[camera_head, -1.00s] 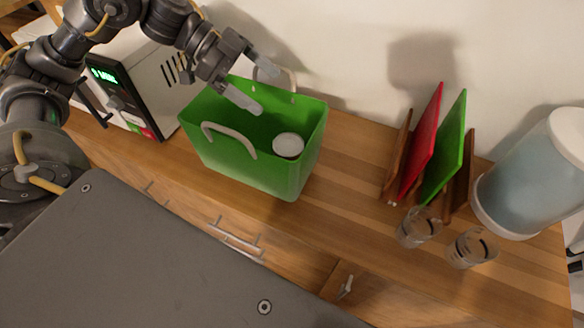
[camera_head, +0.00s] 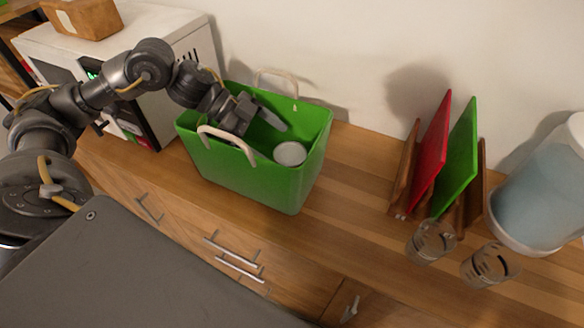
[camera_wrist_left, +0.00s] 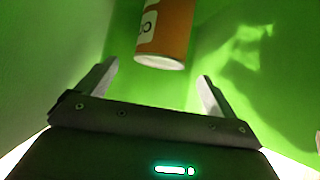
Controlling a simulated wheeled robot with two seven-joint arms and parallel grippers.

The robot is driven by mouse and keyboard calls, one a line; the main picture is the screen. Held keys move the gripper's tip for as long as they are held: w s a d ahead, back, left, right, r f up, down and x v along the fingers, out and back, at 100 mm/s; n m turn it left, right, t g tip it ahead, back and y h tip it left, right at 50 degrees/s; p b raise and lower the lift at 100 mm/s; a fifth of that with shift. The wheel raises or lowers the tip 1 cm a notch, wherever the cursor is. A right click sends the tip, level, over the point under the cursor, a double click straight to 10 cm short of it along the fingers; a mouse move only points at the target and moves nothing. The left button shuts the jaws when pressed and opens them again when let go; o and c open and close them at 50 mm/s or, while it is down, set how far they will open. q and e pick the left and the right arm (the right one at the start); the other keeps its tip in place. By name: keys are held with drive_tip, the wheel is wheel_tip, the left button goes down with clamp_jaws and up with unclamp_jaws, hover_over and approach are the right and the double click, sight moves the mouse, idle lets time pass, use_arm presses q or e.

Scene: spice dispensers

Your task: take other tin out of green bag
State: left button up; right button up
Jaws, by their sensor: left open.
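The green bag (camera_head: 251,179) stands upright on the wooden counter with its two pale handles up. A tin (camera_head: 290,153) is inside it, toward the right end, and only its light round lid shows in the head view. In the left wrist view the tin (camera_wrist_left: 166,30) has an orange side with a white label, ahead of the fingers. My left gripper (camera_head: 262,128) reaches down into the bag, to the left of the tin. In the left wrist view the left gripper (camera_wrist_left: 158,80) is open, with the tin beyond its fingertips and nothing between them. My right gripper is not in view.
A microwave (camera_head: 128,75) with a box (camera_head: 82,18) on top stands left of the bag. To the right are a rack with a red board (camera_head: 430,152) and a green board (camera_head: 457,157), two glasses (camera_head: 432,241), and a large dispenser (camera_head: 540,190). Counter between bag and rack is clear.

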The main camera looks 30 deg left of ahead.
sight(288, 152)
use_arm(q)
drive_tip(key=shift+x, duration=3.05)
drive_tip(key=shift+r, duration=0.1)
drive_tip(key=c, duration=1.4)
